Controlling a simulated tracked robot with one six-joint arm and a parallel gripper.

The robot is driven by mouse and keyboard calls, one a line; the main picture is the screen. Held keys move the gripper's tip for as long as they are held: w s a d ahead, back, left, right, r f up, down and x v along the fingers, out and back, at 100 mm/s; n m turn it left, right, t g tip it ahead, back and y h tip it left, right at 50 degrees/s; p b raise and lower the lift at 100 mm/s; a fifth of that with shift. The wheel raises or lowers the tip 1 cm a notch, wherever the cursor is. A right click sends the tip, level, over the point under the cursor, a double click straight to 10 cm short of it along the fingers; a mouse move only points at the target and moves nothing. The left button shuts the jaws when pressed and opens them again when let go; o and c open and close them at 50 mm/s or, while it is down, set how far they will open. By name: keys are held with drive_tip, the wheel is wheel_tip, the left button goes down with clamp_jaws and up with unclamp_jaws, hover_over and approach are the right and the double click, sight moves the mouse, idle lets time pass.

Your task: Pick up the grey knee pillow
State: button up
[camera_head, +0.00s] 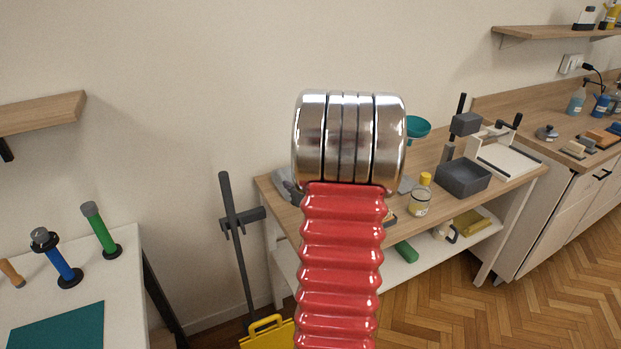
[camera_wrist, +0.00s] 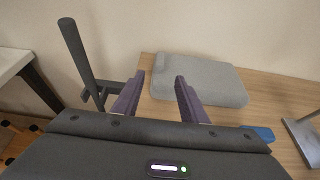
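The grey knee pillow (camera_wrist: 208,80) lies flat on the wooden tabletop in the wrist view, a soft block with rounded edges. My gripper (camera_wrist: 159,80) is open, with its two dark purple fingers apart and nothing between them but a view of the table and the pillow's left end. The right finger overlaps the pillow in the picture; I cannot tell whether it touches. In the head view my red, ribbed arm hides most of that spot, and I cannot make out the pillow or the fingers for certain.
A dark upright stand (camera_head: 236,240) is left of the wooden bench (camera_head: 268,200). On the bench are a yellow-capped jar (camera_head: 421,195), a dark grey bin (camera_head: 463,179) and a teal funnel (camera_head: 418,127). A blue item (camera_wrist: 258,133) lies near the pillow. A white table (camera_head: 125,270) is at left.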

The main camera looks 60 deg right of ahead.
approach(283, 176)
drive_tip(key=x, duration=0.4)
drive_tip(key=shift+w+f, duration=0.1)
drive_tip(key=shift+w, duration=0.1)
drive_tip(key=shift+x, duration=2.55)
drive_tip(key=shift+c, duration=0.5)
clamp_jaws()
